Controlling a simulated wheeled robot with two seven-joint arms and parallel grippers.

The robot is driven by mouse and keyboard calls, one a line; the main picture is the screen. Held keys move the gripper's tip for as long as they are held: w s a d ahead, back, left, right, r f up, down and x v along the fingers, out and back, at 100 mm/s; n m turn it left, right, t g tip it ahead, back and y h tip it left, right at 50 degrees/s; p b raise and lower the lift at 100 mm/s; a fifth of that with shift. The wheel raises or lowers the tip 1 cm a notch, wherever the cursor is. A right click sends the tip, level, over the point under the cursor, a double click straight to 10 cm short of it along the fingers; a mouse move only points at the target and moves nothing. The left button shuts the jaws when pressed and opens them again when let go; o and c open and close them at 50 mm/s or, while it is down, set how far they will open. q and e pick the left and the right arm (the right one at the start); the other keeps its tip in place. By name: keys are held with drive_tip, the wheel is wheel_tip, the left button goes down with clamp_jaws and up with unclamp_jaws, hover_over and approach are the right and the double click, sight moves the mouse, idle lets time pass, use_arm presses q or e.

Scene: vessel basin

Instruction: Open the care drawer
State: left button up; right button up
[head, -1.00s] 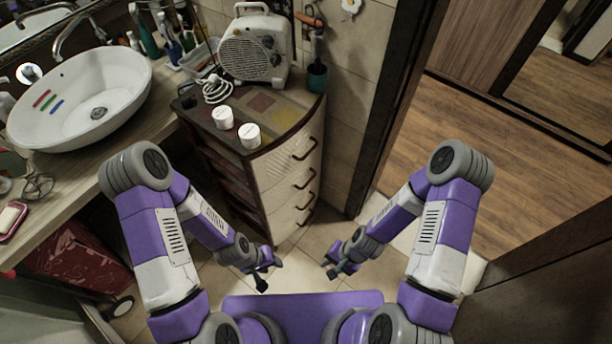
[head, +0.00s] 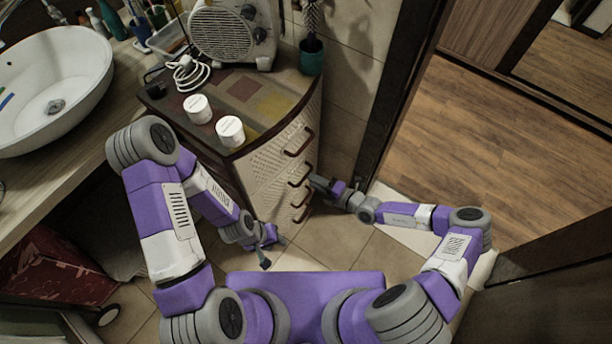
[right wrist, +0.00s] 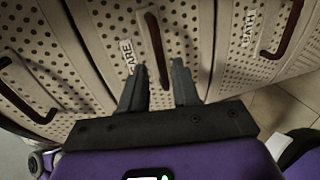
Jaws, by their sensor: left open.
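The care drawer (right wrist: 105,25) shows in the right wrist view as a pale dotted front labelled CARE, with a dark upright handle (right wrist: 156,45). It appears shut. In the head view its handle (head: 297,178) seems to be the middle of the three on the cabinet (head: 262,182). My right gripper (right wrist: 159,68) is open, its fingers on either side of the handle's near end in the picture; contact cannot be told. In the head view my right gripper (head: 318,183) is beside the handles. My left gripper (head: 268,250) is open and empty, low in front of the cabinet.
A drawer labelled BATH (right wrist: 255,35) adjoins the care drawer. Two white jars (head: 229,130), a heater (head: 233,32) and a cable (head: 188,73) are on the cabinet top. A sink (head: 55,90) is at left. A door frame (head: 400,100) stands right of the cabinet.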

sight(305, 177)
drive_tip(key=x, duration=0.5)
drive_tip(key=shift+b, duration=0.4)
drive_tip(key=shift+c, duration=0.2)
clamp_jaws()
